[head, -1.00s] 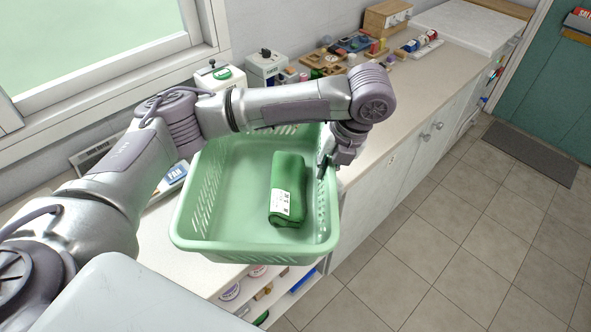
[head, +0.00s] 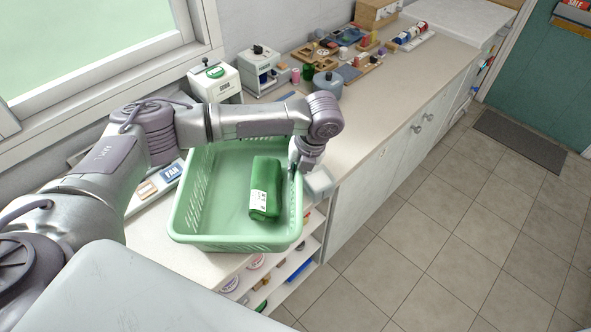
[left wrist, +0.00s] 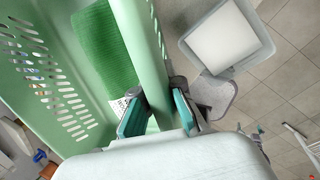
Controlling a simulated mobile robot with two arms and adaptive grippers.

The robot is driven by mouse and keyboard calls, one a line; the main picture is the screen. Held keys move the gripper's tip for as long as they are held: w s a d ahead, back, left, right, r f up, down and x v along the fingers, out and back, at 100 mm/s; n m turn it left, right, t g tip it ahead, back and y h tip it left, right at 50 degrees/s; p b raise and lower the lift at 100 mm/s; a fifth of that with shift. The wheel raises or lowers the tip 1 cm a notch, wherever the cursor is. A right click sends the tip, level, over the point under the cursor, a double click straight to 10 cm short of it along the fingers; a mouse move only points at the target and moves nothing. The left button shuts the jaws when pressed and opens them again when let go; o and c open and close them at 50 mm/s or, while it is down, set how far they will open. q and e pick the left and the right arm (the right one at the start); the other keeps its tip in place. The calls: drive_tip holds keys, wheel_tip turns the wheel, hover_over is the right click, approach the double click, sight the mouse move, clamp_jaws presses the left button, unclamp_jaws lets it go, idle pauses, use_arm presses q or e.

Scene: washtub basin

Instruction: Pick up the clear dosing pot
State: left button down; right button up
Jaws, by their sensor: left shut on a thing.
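I cannot make out a clear dosing pot with certainty in either view. My left gripper (head: 293,172) is at the right wall of the pale green basin (head: 183,235). In the left wrist view, my left gripper's teal-padded fingers (left wrist: 163,112) sit on either side of the basin wall (left wrist: 146,60) and are shut on it. A folded green towel (head: 265,188) with a white label lies in the basin; it also shows in the left wrist view (left wrist: 103,45). My right gripper is in neither view.
A pale square item (head: 321,184) is just right of the basin; I cannot tell what it is. A grey lidded pot (head: 328,85) and several small items stand on the counter behind. Shelves (head: 290,270) are below. Tiled floor (head: 420,240) lies open to the right.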

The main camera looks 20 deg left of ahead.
use_arm(q)
drive_tip(key=c, duration=1.3)
unclamp_jaws()
